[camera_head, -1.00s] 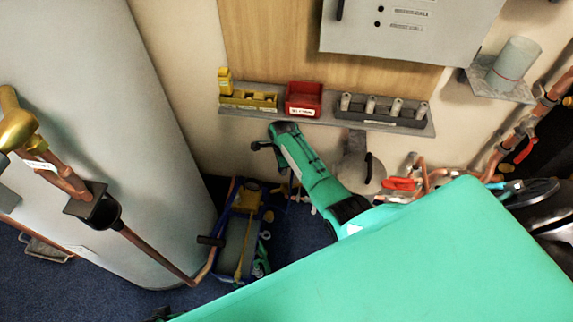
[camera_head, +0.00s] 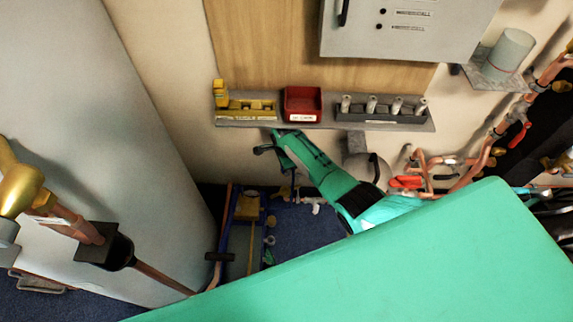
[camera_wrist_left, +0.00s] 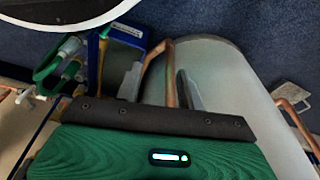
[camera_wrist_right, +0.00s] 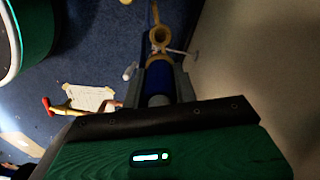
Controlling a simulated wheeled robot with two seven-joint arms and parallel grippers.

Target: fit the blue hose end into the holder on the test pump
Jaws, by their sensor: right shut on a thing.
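The test pump (camera_head: 248,208), with blue and yellow parts, stands on the floor below the shelf in the head view, partly hidden by my teal body. My right arm reaches toward it from the right. In the right wrist view my right gripper (camera_wrist_right: 160,84) is shut on the blue hose end (camera_wrist_right: 160,76). A yellow ring-shaped holder (camera_wrist_right: 159,37) lies just beyond the hose end, close in line with it. I cannot tell whether they touch. In the left wrist view my left gripper (camera_wrist_left: 160,88) is open, with a copper pipe (camera_wrist_left: 170,70) showing beyond its fingers.
A large grey cylinder (camera_head: 110,130) stands at the left. A wall shelf (camera_head: 300,122) holds a red bin (camera_head: 302,103), a yellow rack (camera_head: 245,107) and a dark rack (camera_head: 380,112). Copper pipes (camera_head: 470,170) run at the right. My teal body covers the lower right.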

